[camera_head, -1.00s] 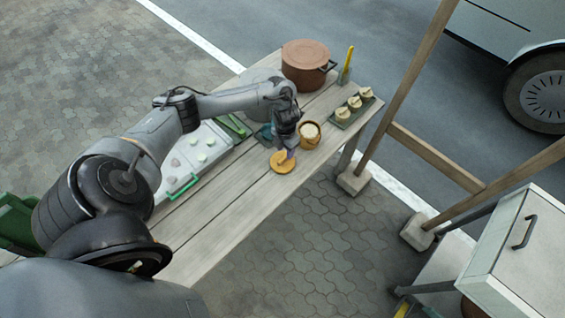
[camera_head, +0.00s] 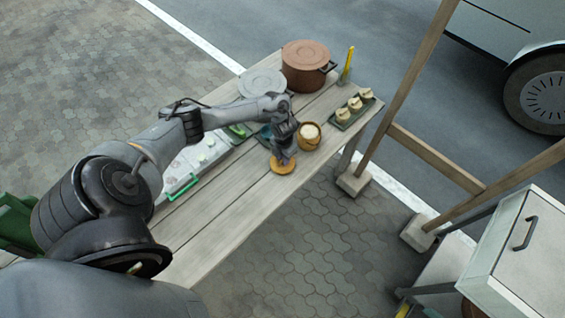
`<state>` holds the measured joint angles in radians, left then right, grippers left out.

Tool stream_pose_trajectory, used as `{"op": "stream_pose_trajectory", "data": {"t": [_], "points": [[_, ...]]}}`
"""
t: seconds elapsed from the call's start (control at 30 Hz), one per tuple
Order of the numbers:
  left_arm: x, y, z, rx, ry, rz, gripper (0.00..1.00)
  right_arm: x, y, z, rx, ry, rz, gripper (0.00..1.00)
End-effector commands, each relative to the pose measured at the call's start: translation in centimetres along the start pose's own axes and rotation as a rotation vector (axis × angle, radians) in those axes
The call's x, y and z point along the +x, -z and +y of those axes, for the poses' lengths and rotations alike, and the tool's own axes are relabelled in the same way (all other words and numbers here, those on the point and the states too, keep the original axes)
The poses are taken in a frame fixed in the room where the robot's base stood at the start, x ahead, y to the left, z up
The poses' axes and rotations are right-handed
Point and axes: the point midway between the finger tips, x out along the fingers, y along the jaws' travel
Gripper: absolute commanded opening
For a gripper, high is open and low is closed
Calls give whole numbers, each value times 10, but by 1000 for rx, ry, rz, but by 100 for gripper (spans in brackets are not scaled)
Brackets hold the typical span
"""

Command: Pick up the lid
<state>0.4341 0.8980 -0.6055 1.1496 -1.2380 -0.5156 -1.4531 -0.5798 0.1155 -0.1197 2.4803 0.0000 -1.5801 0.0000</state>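An orange-yellow round lid (camera_head: 284,166) lies near the front edge of the wooden table, close to a small brown pot (camera_head: 309,136) with pale contents. My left gripper (camera_head: 284,157) points down right over the lid, with its fingertips at the lid's centre. The fingers are small and dark here, and I cannot tell whether they are closed on the lid's knob. The knob itself is hidden by the gripper. My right gripper is not in view.
A large brown pot (camera_head: 306,66) stands at the back beside a grey round lid (camera_head: 262,83). A tray (camera_head: 343,119) with several small jars and a yellow-handled tool (camera_head: 347,62) are to the right. A tray with green handles (camera_head: 183,187) lies left. The near tabletop is clear.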

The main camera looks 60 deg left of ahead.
Motion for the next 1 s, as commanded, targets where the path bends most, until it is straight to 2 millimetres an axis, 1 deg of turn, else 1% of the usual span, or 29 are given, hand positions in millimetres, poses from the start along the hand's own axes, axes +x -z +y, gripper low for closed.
{"op": "stream_pose_trajectory", "data": {"t": [0.03,0.13,0.47,0.63,0.77,0.87,0.93,1.0], "points": [[0,0,0,0,0,0,16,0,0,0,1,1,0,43],[0,0,0,0,0,0,1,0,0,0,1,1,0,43],[-1,0,0,0,0,0,0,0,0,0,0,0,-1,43],[-6,-1,0,0,0,-1,0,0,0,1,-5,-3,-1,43],[-17,-1,1,1,-1,-3,0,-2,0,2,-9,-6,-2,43],[-31,-2,0,2,0,-4,0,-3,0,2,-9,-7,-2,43],[-44,-2,0,3,0,-4,0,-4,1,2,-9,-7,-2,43],[-52,5,-15,7,3,0,0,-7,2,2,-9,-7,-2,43]]}}
